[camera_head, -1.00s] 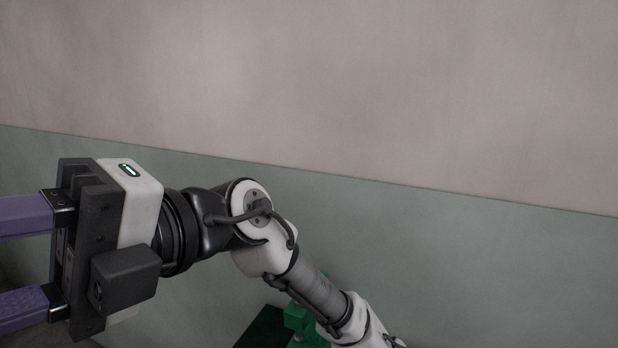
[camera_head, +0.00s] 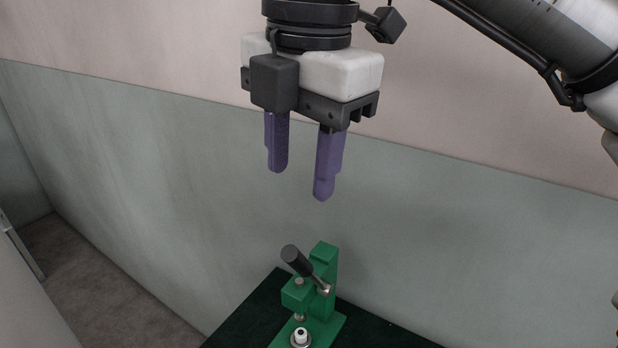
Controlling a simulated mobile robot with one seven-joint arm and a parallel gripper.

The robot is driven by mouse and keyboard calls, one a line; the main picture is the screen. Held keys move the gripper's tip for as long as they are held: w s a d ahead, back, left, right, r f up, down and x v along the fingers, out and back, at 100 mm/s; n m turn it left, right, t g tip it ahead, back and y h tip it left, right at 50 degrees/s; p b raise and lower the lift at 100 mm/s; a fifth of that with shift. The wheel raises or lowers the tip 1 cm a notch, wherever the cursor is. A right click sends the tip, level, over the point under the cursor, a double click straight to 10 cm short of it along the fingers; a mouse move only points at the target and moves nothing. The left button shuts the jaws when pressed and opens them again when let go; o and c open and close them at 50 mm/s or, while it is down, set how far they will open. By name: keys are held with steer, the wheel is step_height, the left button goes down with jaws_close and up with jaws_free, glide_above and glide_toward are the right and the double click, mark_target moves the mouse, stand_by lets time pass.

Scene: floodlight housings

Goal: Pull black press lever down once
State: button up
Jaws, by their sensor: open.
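The black press lever (camera_head: 297,261) is a short dark handle on a green press (camera_head: 323,262). It tilts up and to the left from a metal pivot on the press's side. The press stands on a dark green surface (camera_head: 262,312). A small white part with a metal ring (camera_head: 300,337) sits at the press's base, below its ram. My gripper (camera_head: 300,186) points down above the press, with its two purple fingers apart and nothing between them. In the picture there is a clear gap between the fingertips and the lever.
A wall, grey-green below and pale above (camera_head: 450,220), runs behind the press. The floor (camera_head: 100,270) shows at the left, beside a pale panel (camera_head: 25,300). The space around the lever's end looks free.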

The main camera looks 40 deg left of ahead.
mark_target(293, 256)
steer(key=f, duration=0.4)
steer(key=a+f, duration=0.1)
steer(key=f, duration=0.8)
steer(key=shift+a+f, duration=0.15)
steer(key=shift+f, duration=0.1)
jaws_close()
steer(key=shift+s+f+t+b, duration=0.3)
steer(key=shift+s+f+b, duration=0.2)
steer(key=shift+b, duration=0.15)
steer(key=shift+s+t+b, duration=0.4)
steer(key=shift+t+b, duration=0.1)
steer(key=shift+f, duration=0.1)
